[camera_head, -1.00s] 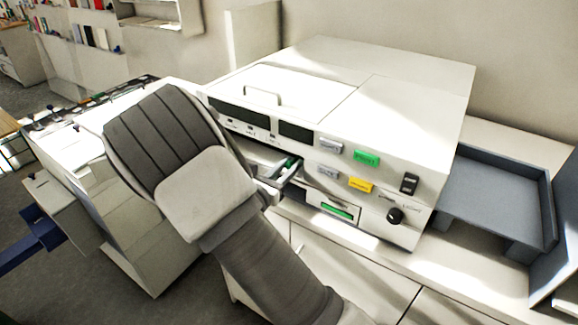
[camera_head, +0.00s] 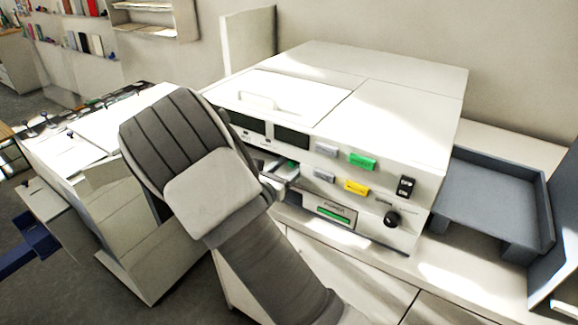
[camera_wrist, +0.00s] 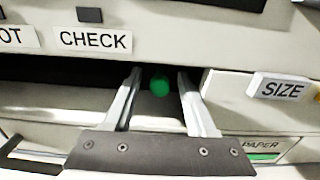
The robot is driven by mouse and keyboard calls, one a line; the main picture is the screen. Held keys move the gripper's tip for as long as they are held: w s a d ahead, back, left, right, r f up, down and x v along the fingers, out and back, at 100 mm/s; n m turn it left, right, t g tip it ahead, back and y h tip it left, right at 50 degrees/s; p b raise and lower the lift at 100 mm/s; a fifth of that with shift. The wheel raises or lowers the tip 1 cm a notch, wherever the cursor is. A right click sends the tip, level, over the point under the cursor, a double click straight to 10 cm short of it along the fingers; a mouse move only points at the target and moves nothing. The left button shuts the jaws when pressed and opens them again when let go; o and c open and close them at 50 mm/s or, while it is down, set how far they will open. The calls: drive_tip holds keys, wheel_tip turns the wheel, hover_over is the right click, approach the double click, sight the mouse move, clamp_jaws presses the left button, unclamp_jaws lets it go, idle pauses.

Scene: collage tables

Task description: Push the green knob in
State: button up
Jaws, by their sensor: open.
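The green knob (camera_wrist: 159,86) is a small round knob, seen between my two fingers in the wrist view. My gripper (camera_wrist: 158,77) is open, with one finger on each side of the knob and visible gaps between. In the head view the green knob (camera_head: 292,164) is a small green spot beside my gripper (camera_head: 281,183), partly hidden by my arm. I cannot tell whether anything touches the knob.
The white machine (camera_head: 400,110) has a green button (camera_head: 362,161), a yellow button (camera_head: 356,187), grey buttons and a black dial (camera_head: 392,219) right of my gripper. A "SIZE" button (camera_wrist: 283,88) is close on the right. A grey tray (camera_head: 495,195) stands farther right.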

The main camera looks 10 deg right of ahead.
drive_tip(key=b+v, duration=0.1)
drive_tip(key=v, duration=1.6)
drive_tip(key=shift+b, duration=0.35)
drive_tip(key=shift+s+a+r, duration=0.1)
drive_tip(key=shift+s, duration=0.05)
drive_tip(key=s+d+r+m+g+y, duration=0.3)
drive_tip(key=s+d+m+g, duration=0.8)
drive_tip(key=d+m, duration=0.3)
drive_tip(key=s+a+r+m+t+y, duration=0.3)
drive_tip(key=s+r+m+y, duration=0.5)
drive_tip(key=m, duration=0.5)
drive_tip(key=shift+s+a+t+y, duration=0.25)
drive_tip(key=shift+s+t+y, duration=0.15)
drive_tip(key=shift+y, duration=0.5)
drive_tip(key=shift+r, duration=0.15)
